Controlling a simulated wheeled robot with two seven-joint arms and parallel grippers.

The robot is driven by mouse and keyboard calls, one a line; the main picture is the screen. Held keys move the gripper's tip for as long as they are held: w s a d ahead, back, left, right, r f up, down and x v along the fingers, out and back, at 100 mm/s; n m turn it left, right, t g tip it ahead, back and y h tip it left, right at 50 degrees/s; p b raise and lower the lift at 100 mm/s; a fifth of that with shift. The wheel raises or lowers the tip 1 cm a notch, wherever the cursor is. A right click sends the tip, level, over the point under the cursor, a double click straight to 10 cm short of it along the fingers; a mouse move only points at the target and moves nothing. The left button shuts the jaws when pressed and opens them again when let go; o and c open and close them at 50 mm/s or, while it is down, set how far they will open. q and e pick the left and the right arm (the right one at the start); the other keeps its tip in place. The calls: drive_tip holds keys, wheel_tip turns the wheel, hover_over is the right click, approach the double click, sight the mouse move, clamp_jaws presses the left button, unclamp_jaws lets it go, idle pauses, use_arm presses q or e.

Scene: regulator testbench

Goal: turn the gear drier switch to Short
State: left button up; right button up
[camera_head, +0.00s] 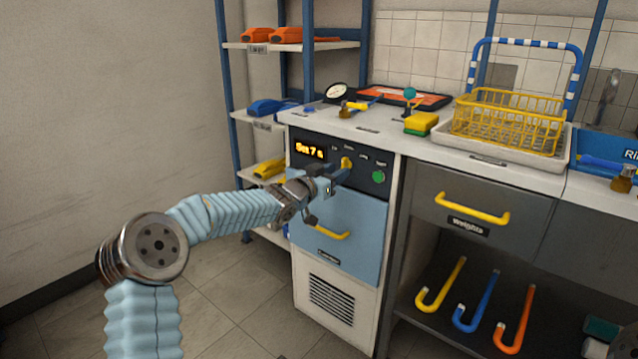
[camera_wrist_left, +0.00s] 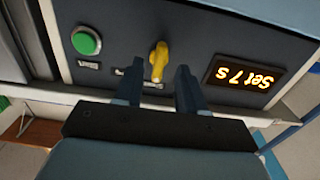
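The gear drier (camera_head: 338,312) is a white cabinet with a dark control panel and a blue drawer front. Its yellow switch (camera_head: 346,162) sits mid-panel, between the lit "Set 7 s" display (camera_head: 310,150) and the green button (camera_head: 378,177). My left gripper (camera_head: 338,172) is at the panel, close to the switch. In the left wrist view, the gripper's fingers (camera_wrist_left: 157,90) are apart, with the yellow switch (camera_wrist_left: 158,60) just beyond the gap between them. They do not visibly grip it. The labels around the switch are too small to read surely. My right gripper is not in view.
The drier's yellow drawer handle (camera_head: 332,233) is below my gripper. The worktop (camera_head: 350,122) above holds a gauge (camera_head: 338,91), a sponge (camera_head: 421,123) and a yellow rack (camera_head: 507,125). Shelves (camera_head: 250,117) stand behind left. Floor at left is clear.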

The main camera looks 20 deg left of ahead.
use_arm(q)
drive_tip(key=v, duration=1.1)
drive_tip(key=shift+s+b, duration=0.35)
drive_tip(key=shift+s, duration=0.05)
drive_tip(key=shift+a, duration=0.1)
